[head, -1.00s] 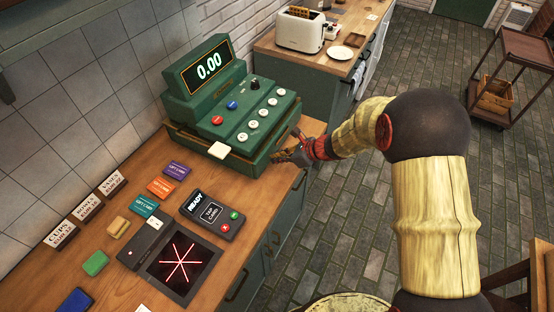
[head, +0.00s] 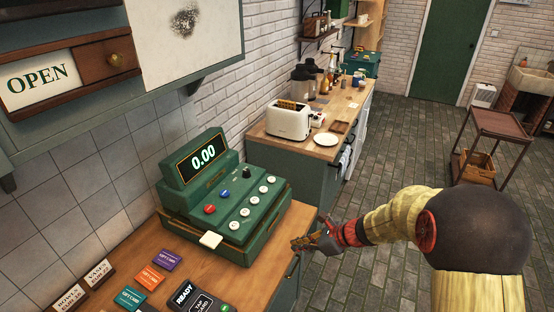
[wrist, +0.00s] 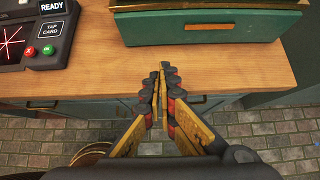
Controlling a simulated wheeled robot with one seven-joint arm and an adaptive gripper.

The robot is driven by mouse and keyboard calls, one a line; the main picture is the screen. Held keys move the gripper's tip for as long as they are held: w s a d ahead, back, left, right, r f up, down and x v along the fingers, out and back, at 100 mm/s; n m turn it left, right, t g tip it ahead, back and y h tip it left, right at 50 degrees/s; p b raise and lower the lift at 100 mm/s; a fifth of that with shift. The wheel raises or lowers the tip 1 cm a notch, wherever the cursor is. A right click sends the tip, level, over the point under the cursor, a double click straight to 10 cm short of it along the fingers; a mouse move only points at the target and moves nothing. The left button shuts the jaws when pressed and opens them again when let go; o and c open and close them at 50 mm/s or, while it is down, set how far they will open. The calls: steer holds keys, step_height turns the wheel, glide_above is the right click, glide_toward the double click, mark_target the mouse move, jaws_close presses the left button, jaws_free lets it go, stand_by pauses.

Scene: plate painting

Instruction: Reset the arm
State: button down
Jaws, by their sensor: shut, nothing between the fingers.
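My arm reaches in from the right in the head view, its yellow links and dark round joint in front of the floor. My gripper (head: 298,243) is just off the right front edge of the counter, beside the green cash register (head: 226,205). In the wrist view my gripper (wrist: 163,70) points at the counter's front edge with its fingers together and nothing between them. The register's base also shows at the top of the wrist view (wrist: 210,29).
A card reader (head: 197,300) and several coloured gift cards lie on the wooden counter (wrist: 90,75). A back counter holds a toaster (head: 288,121) and a white plate (head: 326,139). A wheeled cart (head: 502,124) stands at the right. The tiled floor between is open.

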steer(key=s+d+r+n+g+h, duration=0.2)
steer(key=s+n+g, duration=0.2)
steer(key=s+n, duration=1)
steer(key=s+d+r+n+t+h+b, duration=0.1)
steer(key=s+d+r+n+t+h, duration=0.1)
steer(key=s+r+n, duration=0.3)
steer(key=s+d+r+n+t+h+b, duration=0.2)
steer(key=s+d+r+n+h, duration=0.2)
steer(key=s+r, duration=0.6)
steer(key=shift+d+r+n+t, duration=0.3)
steer(key=shift+r+n+t, duration=0.15)
steer(key=shift+r, duration=0.5)
